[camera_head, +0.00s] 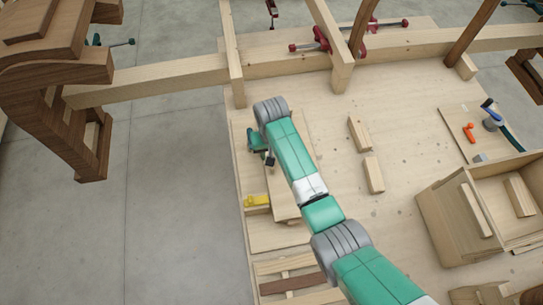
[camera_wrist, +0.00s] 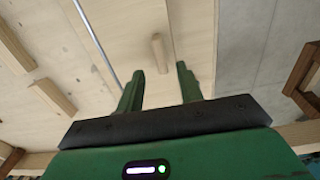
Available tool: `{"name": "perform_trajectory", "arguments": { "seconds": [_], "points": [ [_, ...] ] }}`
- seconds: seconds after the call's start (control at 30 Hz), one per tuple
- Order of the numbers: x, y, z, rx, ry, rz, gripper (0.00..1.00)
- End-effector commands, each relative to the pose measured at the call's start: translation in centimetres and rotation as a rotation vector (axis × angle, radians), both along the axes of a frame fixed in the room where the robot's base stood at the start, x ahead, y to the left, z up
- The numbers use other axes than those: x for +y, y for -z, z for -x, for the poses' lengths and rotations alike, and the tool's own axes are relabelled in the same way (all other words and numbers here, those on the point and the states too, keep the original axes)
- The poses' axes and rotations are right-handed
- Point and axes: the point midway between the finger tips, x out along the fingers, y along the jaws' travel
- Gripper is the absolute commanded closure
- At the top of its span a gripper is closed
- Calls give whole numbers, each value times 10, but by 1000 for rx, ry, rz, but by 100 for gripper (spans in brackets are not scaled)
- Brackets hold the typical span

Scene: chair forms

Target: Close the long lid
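A long pale wooden panel (camera_head: 283,190), which looks like the long lid, lies along the left side of the worktable, partly hidden under my arm. How far open it stands is hard to tell. In the wrist view a pale panel (camera_wrist: 195,20) fills the upper middle, with a small rounded wooden block like a handle (camera_wrist: 159,50) on it. My gripper (camera_wrist: 158,82) is open; its two green fingers are apart with nothing between them. The block appears beyond the fingertips, apart from them. In the head view my gripper (camera_head: 262,152) is over the left side of the table, mostly hidden by my wrist.
A yellow piece (camera_head: 257,201) sits on the table's left edge. Two loose wooden blocks (camera_head: 359,134) lie right of my arm. An open wooden box (camera_head: 452,215) stands at the right. Wooden beams with red clamps (camera_head: 322,42) cross the back.

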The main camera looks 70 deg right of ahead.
Motion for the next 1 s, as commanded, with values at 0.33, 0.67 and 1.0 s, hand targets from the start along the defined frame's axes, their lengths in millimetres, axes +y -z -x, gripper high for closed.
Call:
{"name": "perform_trajectory", "arguments": {
  "seconds": [0.33, 0.67, 1.0],
  "points": [
    [0, -13, 0, 0, 1, 0, 64],
    [0, -12, 0, 0, 1, 0, 64],
    [26, -107, -113, -278, -191, 255, 64]
  ]
}}
